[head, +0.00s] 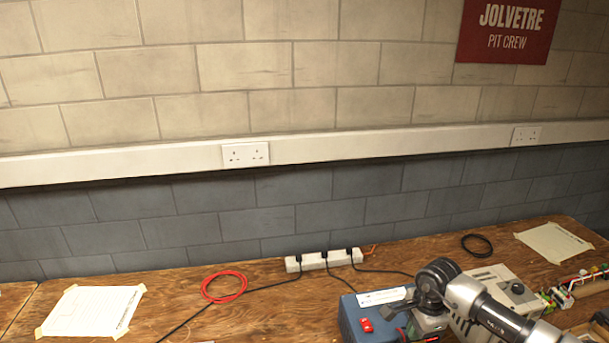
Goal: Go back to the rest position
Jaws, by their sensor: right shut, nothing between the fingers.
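My right arm comes in from the lower right and bends down at a dark wrist joint. My right gripper (428,320) is low in the head view, in front of the blue box (357,318) with a red switch. It is shut, with nothing seen in it. Its fingertips are hard to make out against the things behind. I cannot tell whether it touches the box. My left gripper is not in view.
A grey-white unit (508,284) with a knob stands behind my right arm. A white power strip (322,260) with black plugs lies near the wall. A red cable loop (224,287), a black loop (477,245) and taped paper sheets (92,311) lie on the wooden bench (270,312).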

